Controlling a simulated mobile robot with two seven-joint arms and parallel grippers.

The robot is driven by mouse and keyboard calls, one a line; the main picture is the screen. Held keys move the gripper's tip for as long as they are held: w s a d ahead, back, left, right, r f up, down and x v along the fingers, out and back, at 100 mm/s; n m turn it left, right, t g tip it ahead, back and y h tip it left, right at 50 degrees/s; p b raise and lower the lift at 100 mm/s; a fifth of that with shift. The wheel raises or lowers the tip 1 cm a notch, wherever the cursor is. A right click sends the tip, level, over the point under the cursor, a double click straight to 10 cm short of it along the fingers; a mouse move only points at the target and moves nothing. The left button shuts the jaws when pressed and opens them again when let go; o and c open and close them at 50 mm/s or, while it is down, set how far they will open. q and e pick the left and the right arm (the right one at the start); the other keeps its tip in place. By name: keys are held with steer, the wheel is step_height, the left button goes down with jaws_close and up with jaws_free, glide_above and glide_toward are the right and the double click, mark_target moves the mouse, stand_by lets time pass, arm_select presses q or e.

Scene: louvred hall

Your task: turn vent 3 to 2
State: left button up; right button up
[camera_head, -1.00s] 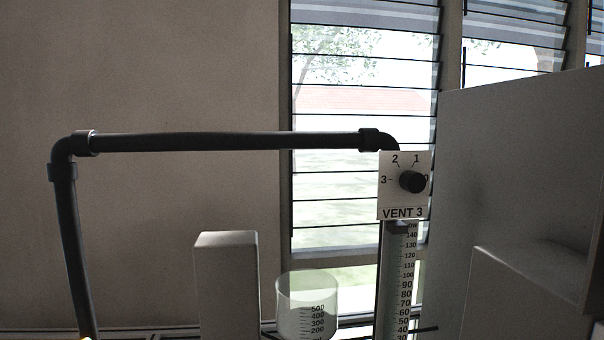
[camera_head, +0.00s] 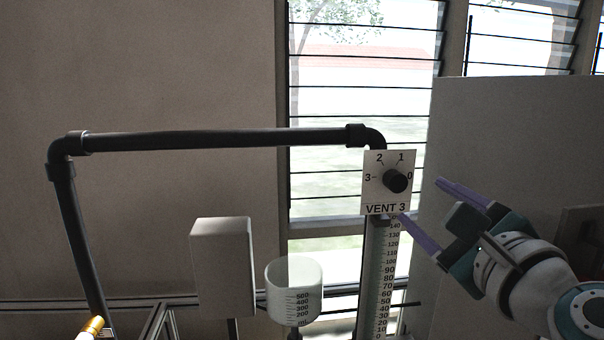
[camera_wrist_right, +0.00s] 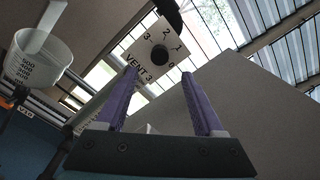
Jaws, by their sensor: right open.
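The vent 3 dial plate (camera_head: 374,196) is white, marked 0, 1, 2 and 3, on top of an upright graduated tube. The plate (camera_wrist_right: 150,72) and knob (camera_wrist_right: 160,54) also show in the right wrist view, ahead of the fingers. My right gripper (camera_head: 420,198) is open and empty, its purple fingers pointing at the dial from the right. In the right wrist view my right gripper (camera_wrist_right: 158,74) has the knob between its fingertips in the picture, apparently not touched. My left gripper is out of view.
A dark pipe (camera_head: 220,140) runs from the left to behind the plate. A graduated beaker (camera_head: 293,290) and a grey box (camera_head: 222,268) stand left of the tube (camera_head: 376,280). A large grey panel (camera_head: 500,130) stands behind my right arm. Louvred windows are behind.

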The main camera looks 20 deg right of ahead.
mark_target(399, 184)
steer(key=b+x, duration=0.2)
steer(key=x, duration=0.6)
steer(key=shift+w+f, duration=0.1)
steer(key=shift+w, duration=0.45)
jaws_close()
stand_by(1.0)
